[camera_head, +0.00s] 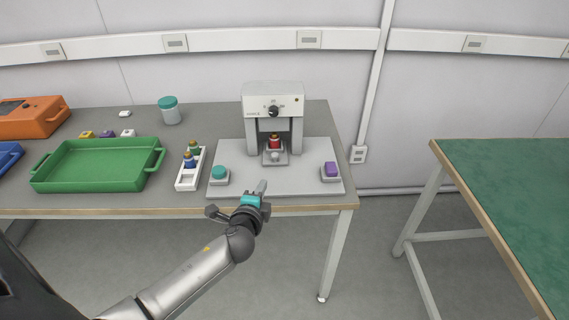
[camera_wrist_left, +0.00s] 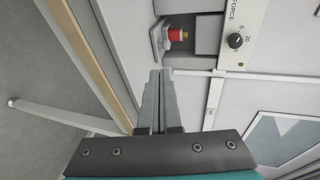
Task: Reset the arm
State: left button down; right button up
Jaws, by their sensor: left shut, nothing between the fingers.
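My left gripper (camera_head: 262,187) comes in from the left and hangs at the front edge of the table, just in front of the machine's base plate. Its fingers are together and empty; they also show in the left wrist view (camera_wrist_left: 160,80). The grey-white press-like machine (camera_head: 272,98) stands at the back of the plate (camera_head: 290,183), with a dark knob. A small red piece with a gold top (camera_head: 275,142) stands in it, and shows in the left wrist view (camera_wrist_left: 177,35) beyond my fingertips. My right gripper is in neither view.
A teal button (camera_head: 219,173) and a purple button (camera_head: 330,169) flank the plate's front. A white rack (camera_head: 187,182) with blue and green pieces, a green tray (camera_head: 95,177) and a teal-lidded jar (camera_head: 170,110) stand left. Another table (camera_head: 520,190) is right, across open floor.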

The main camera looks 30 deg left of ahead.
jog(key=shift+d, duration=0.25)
pick_arm(q)
jog(key=s+d+n+g+h, duration=0.3)
jog(key=s+d+n+g, duration=0.4)
jog(key=s, duration=0.6)
jog(key=s+d+n+g+h, duration=0.25)
jog(key=s+d+n, duration=0.25)
jog(key=s+d, duration=0.55)
jog(key=s+a+f+g, duration=0.1)
jog(key=s+f, duration=0.1)
jog(key=f, duration=1)
jog(key=s+a+f+g, duration=0.1)
jog(key=s+f, duration=0.1)
jog(key=f, duration=0.9)
jog(key=s+a+f+g, duration=0.1)
jog(key=s+a+f, duration=0.1)
jog(key=s+f, duration=1.1)
jog(key=shift+s+a+f, duration=0.3)
jog(key=shift+s+f, duration=0.1)
jog(key=shift+s, duration=0.8)
